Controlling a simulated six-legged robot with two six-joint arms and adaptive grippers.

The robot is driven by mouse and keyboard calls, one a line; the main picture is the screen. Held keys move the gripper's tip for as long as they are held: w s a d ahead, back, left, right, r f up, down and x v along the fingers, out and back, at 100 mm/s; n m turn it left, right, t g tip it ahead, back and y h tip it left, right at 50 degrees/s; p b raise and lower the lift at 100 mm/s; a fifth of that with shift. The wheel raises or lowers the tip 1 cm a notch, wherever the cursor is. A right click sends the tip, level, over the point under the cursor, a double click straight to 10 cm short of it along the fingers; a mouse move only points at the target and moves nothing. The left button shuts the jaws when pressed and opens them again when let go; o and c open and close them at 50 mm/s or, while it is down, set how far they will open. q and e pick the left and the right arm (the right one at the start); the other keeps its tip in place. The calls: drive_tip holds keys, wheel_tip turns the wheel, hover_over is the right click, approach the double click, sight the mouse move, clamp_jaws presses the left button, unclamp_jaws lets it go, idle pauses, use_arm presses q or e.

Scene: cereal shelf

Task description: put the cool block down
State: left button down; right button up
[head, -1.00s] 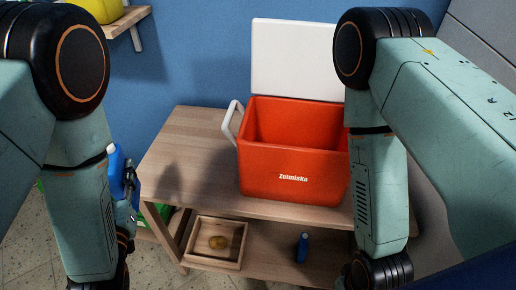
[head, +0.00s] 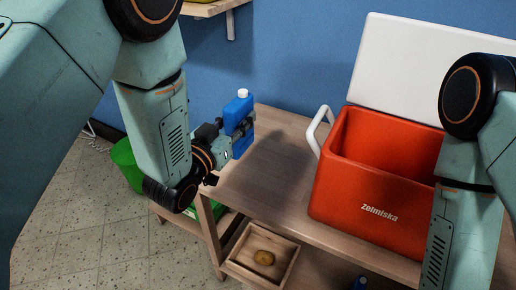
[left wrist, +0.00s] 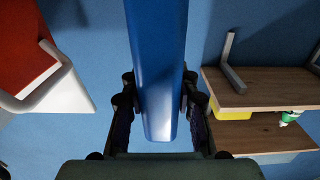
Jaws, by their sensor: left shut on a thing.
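The cool block (head: 238,112) is blue with a white cap and stands about upright in my left gripper (head: 228,135). The gripper is shut on it, near the left end of the wooden table (head: 262,165). I cannot tell whether the block touches the table top. In the left wrist view the cool block (left wrist: 157,70) runs between the two fingers, and plain blue wall shows around it. My right gripper is out of view; only part of that arm shows at the right.
An open red cooler box (head: 345,190) with a white lid (head: 425,65) and handle stands on the table. The table's left end is clear. Below are a wooden tray (head: 240,262) with a brownish item and a partly seen blue object (head: 361,283). A green bin (head: 126,165) stands left.

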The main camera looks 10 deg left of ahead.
sight(241, 146)
use_arm(q)
drive_tip(key=f, duration=0.3)
drive_tip(key=shift+a+f+b, duration=0.2)
drive_tip(key=shift+b, duration=0.2)
drive_tip(key=shift+d+f, duration=0.4)
drive_tip(key=f, duration=0.1)
drive_tip(key=f+b, duration=0.1)
drive_tip(key=f, duration=0.1)
drive_tip(key=shift+a, duration=0.35)
drive_tip(key=shift+f+b, duration=0.3)
drive_tip(key=shift+f, duration=0.05)
drive_tip(key=shift+w+d, duration=0.1)
drive_tip(key=shift+d, duration=0.15)
drive_tip(key=shift+a, duration=0.1)
drive_tip(key=c, duration=1.4)
unclamp_jaws()
drive_tip(key=shift+f, duration=0.1)
drive_tip(key=o, duration=0.4)
